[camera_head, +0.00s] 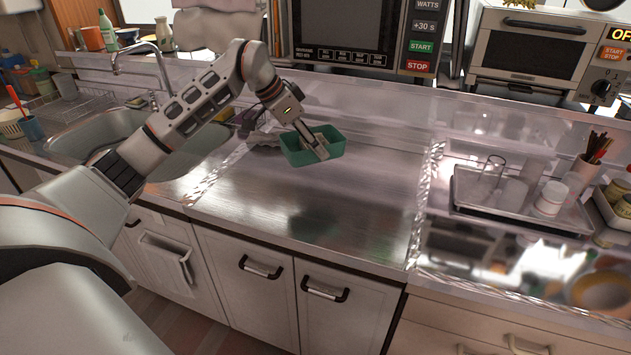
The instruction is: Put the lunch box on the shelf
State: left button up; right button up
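A small open green box, which looks like the lunch box (296,158), is at the back middle of the steel counter. My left gripper (319,150) reaches down at it from the upper left, with its fingers over the box's opening and near side. Whether the fingers are shut on a wall of the box or only overlap it cannot be told. Whether the box rests on the counter or is slightly raised is also unclear. A see-through raised shelf (400,98) runs along the back of the counter. My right gripper is out of view.
A microwave (345,25) and a toaster oven (530,48) stand at the back. A tray (520,215) with glass and white cups is at the right. The sink (85,135) and tap are at the left. The counter's front middle (320,210) is clear.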

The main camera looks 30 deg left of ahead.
pick_arm(q)
notch_tip(320, 180, down, 12)
jog(key=shift+r+b, duration=0.15)
jog(key=shift+b, duration=0.7)
jog(key=shift+r, duration=0.1)
jog(key=o, duration=1.1)
jog(key=shift+o, duration=0.2)
